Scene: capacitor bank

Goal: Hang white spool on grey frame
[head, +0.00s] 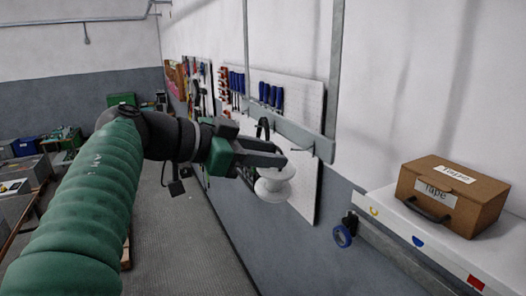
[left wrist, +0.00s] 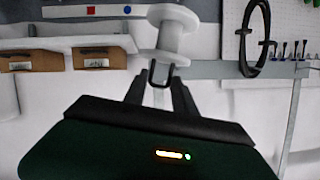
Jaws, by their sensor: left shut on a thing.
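The white spool (head: 273,187) is in the jaws of my left gripper (head: 277,160), held in the air in front of the wall. In the left wrist view the spool (left wrist: 165,38) sits at the tips of my left gripper (left wrist: 161,77), its flanged body beyond the fingers. The grey frame (head: 334,75) has upright posts and a crossbar on the wall, behind and above the spool. The crossbar (left wrist: 215,70) also shows behind the spool in the left wrist view. I cannot tell whether spool and frame touch. My right gripper is out of view.
A cardboard tape box (head: 452,196) stands on a white shelf (head: 410,226) at right. Floor at left-centre is clear.

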